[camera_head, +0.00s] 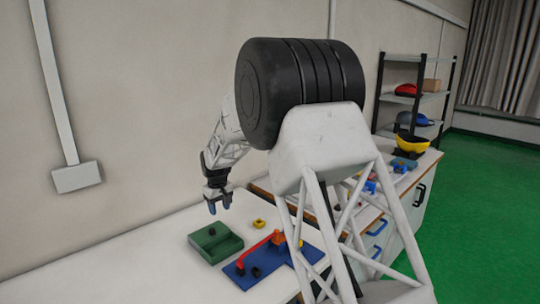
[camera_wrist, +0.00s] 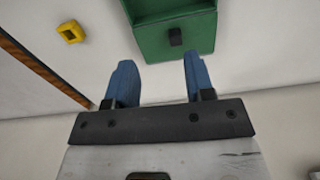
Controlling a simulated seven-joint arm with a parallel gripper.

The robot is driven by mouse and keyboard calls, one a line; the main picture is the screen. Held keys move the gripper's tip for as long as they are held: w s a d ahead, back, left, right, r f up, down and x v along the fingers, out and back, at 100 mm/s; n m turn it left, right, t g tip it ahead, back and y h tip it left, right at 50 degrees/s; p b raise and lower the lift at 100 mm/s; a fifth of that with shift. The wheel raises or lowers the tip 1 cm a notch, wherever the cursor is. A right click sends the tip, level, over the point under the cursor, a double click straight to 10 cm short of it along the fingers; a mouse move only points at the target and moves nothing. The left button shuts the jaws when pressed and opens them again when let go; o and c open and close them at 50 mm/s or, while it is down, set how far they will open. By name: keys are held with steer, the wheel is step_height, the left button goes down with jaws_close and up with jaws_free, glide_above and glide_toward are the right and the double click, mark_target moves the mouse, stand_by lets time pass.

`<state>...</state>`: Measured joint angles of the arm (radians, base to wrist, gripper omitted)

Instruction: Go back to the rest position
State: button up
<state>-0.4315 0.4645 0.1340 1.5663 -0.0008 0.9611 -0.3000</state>
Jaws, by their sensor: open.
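My gripper (camera_head: 218,203) hangs above the white worktop, close to the wall and behind the green box. Its two blue fingertips are apart with nothing between them. In the wrist view my gripper (camera_wrist: 158,82) also shows open and empty. The green box (camera_head: 216,242) stands on the worktop in front of the gripper; in the wrist view its green drawer or tray part (camera_wrist: 172,28) with a dark knob lies beyond the fingertips, apart from them.
A blue board (camera_head: 247,279) with red, orange and dark parts lies right of the green box. A small yellow block (camera_head: 259,224) lies behind it; it also shows in the wrist view (camera_wrist: 71,32). A shelf (camera_head: 413,97) stands at the back right. My arm hides part of the worktop.

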steer(key=s+d+r+m+t, duration=0.1)
steer(key=s+d+r+m, duration=0.1)
steer(key=s+d+r, duration=0.9)
steer(key=s+d+r+m, duration=0.2)
steer(key=s+d+r, duration=0.5)
steer(key=s+d, duration=0.65)
steer(key=s+d+f+m, duration=0.1)
steer(key=s+d, duration=0.4)
steer(key=s, duration=0.5)
steer(key=s+d+f+m+t, duration=0.1)
steer(key=s+d, duration=0.4)
steer(key=s, duration=0.5)
steer(key=s+d+f+m, duration=0.1)
steer(key=s+d, duration=0.3)
steer(key=s, duration=0.6)
steer(key=shift+s+d+f+m, duration=0.2)
steer(key=shift+d+m, duration=0.2)
steer(key=shift+m, duration=0.4)
